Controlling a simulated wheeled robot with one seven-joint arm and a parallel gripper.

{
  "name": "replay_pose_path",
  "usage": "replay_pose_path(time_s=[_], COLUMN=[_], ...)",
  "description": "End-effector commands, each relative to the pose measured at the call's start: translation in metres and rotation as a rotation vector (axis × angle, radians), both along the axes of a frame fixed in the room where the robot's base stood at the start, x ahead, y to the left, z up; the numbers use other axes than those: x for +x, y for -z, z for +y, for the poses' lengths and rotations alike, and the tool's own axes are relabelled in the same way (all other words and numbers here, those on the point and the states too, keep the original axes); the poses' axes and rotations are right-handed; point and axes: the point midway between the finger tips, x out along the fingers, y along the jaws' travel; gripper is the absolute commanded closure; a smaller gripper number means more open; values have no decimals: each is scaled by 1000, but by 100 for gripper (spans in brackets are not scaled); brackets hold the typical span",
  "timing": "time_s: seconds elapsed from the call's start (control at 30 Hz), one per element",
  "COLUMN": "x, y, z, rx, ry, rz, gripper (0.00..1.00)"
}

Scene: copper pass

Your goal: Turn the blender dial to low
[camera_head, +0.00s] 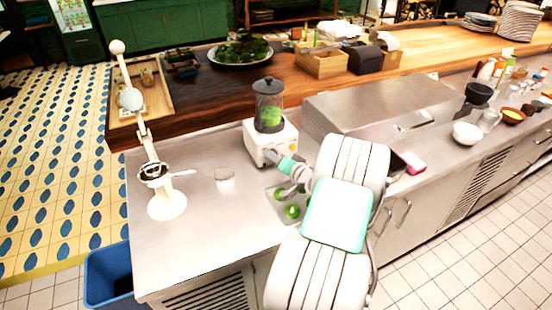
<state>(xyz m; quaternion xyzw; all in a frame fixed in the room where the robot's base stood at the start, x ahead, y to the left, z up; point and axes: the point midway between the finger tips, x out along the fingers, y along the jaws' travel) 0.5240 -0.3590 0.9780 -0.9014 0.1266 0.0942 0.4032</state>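The blender stands on the steel counter in the middle of the head view. It has a white base (262,133) and a dark-lidded clear jar (269,108) with green contents. My arm reaches up from the lower right, and my gripper (268,158) is at the lower front of the base, touching it or very close. The dial cannot be made out; my gripper covers part of the base's front. A small yellow spot shows on the base right of my gripper. The fingers are too small to tell whether they are open or shut.
A white lever press (165,203) and a clear glass (224,178) stand left of the blender. A small tray (273,191) with green fruit lies beneath my arm. A steel box-like unit (375,102) is close on the right. The counter's front left is clear.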

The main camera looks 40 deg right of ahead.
Motion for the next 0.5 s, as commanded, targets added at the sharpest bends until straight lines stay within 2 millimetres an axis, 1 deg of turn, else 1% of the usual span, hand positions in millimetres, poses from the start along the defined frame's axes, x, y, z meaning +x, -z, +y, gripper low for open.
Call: replay_pose_path(time_s=[0.03,0.07,0.5], x=[0,0,0], y=[0,0,0], z=[0,0,0], rx=[0,0,0], ry=[0,0,-1], rz=[0,0,1], gripper=[56,58,94])
